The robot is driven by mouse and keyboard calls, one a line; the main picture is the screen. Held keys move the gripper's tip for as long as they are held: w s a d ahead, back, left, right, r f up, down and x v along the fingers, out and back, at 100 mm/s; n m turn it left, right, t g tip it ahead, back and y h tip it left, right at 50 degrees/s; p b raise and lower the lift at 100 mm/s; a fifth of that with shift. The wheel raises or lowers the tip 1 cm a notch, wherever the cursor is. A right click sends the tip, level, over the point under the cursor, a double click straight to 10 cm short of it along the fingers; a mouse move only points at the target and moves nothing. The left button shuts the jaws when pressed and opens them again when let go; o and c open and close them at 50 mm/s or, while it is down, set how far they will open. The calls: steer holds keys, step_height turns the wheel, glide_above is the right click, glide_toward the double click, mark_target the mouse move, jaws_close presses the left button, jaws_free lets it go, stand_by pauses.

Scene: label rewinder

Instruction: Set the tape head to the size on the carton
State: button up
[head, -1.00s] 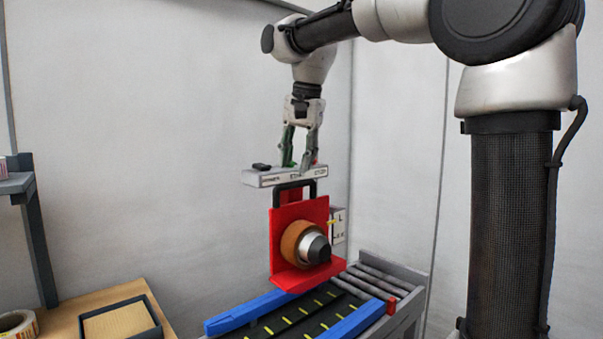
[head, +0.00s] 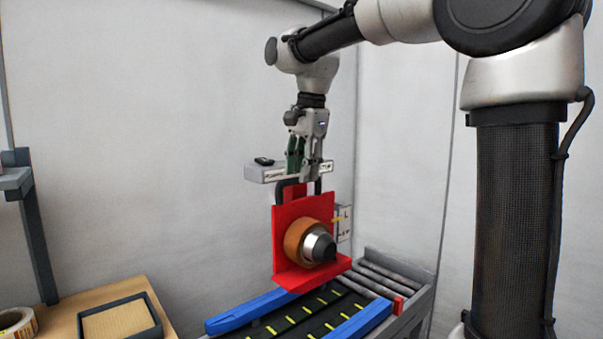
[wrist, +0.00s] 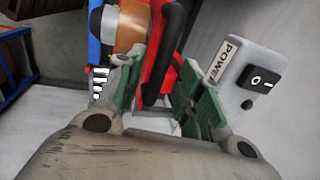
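The tape head (head: 290,225) is a red plate with an orange tape roll (head: 298,241) and a silver-and-black hub, above the conveyor. A black handle (head: 281,189) stands on its top; it also shows in the wrist view (wrist: 170,45). A white scale (head: 345,222) with a yellow pointer and an "L" mark is at its right side. My gripper (head: 306,178) points down just above the handle. In the wrist view my gripper (wrist: 157,75) is open, with the handle appearing between its green fingers; contact cannot be told. No carton is recognisable.
A control box (head: 256,173) is behind my gripper; its POWER label and black switch (wrist: 263,82) show in the wrist view. Blue side rails (head: 262,308) flank the belt below. A roller section (head: 395,278) lies behind. A wooden table (head: 90,300) with a tray is at left.

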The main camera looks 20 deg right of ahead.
mark_target(301, 199)
steer(key=shift+w+f, duration=0.15)
steer(key=shift+f, duration=0.6)
jaws_close()
steer(key=shift+f, duration=2.95)
jaws_free()
steer(key=shift+f, duration=0.1)
